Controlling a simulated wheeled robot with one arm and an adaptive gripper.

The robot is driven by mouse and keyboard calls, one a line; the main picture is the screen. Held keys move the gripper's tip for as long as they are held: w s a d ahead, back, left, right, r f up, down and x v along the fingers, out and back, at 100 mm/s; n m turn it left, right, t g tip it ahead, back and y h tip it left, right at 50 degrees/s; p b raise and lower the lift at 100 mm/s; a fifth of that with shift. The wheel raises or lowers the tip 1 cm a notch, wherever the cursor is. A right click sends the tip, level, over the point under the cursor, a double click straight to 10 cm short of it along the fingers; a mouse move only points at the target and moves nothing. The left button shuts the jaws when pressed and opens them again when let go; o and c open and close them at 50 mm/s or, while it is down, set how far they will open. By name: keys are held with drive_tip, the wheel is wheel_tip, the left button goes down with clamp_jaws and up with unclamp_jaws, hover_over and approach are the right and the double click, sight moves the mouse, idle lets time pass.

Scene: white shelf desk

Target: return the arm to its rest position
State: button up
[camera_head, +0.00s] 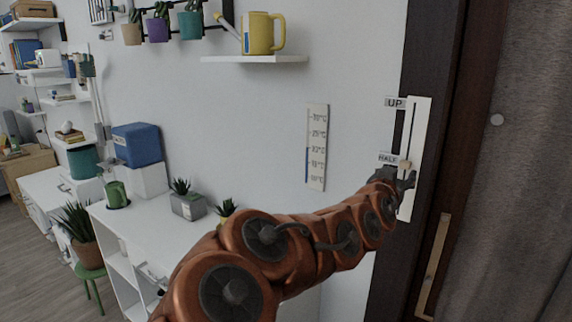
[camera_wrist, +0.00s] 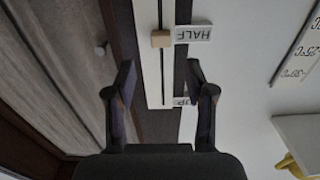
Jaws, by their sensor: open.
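My gripper (camera_head: 407,181) is at the end of my stretched-out orange arm, close to a white slider panel (camera_head: 412,150) on the wall at the right. In the wrist view my gripper (camera_wrist: 160,72) is open, its two dark fingers apart with nothing held. A small tan slider knob (camera_head: 404,164) sits by the HALF label (camera_head: 388,158). In the upside-down wrist view the knob (camera_wrist: 161,39) lies beyond the fingertips, beside the HALF label (camera_wrist: 193,33). The UP label (camera_head: 395,102) is higher on the panel. My gripper hides part of the panel below the knob.
A thermometer board (camera_head: 316,147) hangs on the wall to the left. A shelf (camera_head: 255,59) holds a yellow watering can (camera_head: 262,33). A white desk (camera_head: 150,226) with potted plants stands lower left.

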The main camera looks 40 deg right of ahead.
drive_tip(key=a+f+n+g+y+p, duration=0.1)
drive_tip(key=a+f+n+y, duration=0.1)
drive_tip(key=a+f+y, duration=0.6)
drive_tip(key=a+f+n+g+y+p, duration=0.1)
drive_tip(key=a+f+n+y, duration=0.2)
drive_tip(key=a+f, duration=0.85)
drive_tip(key=s+a+n+g+y+p, duration=0.1)
drive_tip(key=s+a+n+g+y, duration=0.2)
drive_tip(key=s+a, duration=0.5)
drive_tip(key=s+a+n+g+y, duration=0.3)
drive_tip(key=s+a+n, duration=0.3)
drive_tip(key=a, duration=0.8)
drive_tip(key=s, duration=0.2)
drive_tip(key=shift+s+a+f+p, duration=0.2)
drive_tip(key=shift+s+p, duration=0.15)
drive_tip(key=shift+s, duration=0.05)
drive_tip(key=shift+c, duration=1.1)
drive_tip(key=shift+d, duration=0.15)
